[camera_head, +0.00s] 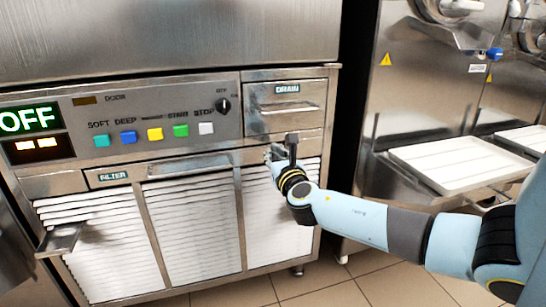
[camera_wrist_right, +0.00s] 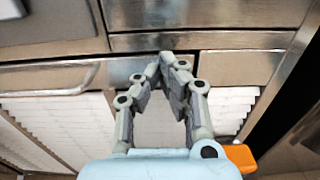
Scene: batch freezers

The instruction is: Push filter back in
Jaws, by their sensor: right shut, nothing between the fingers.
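The FILTER label (camera_head: 112,176) is on a narrow metal front (camera_head: 130,171) with a bar handle (camera_head: 190,165), below the freezer's control panel. I cannot tell how far this front stands out from the machine. My right gripper (camera_head: 280,152) is at the right of this front, below the DRAIN drawer, partly hidden by its own wrist. In the right wrist view my right gripper (camera_wrist_right: 166,60) has its fingertips together and empty, near the seam between two metal fronts. The bar handle (camera_wrist_right: 55,76) shows to its left. I cannot tell whether the fingertips touch metal. My left gripper is not in view.
The DRAIN drawer (camera_head: 285,108) is above my right gripper. White louvred panels (camera_head: 195,230) fill the front below. A small metal tray (camera_head: 62,240) juts out at lower left. Another machine with a white tray (camera_head: 455,165) stands right, behind my arm. Tiled floor is open below.

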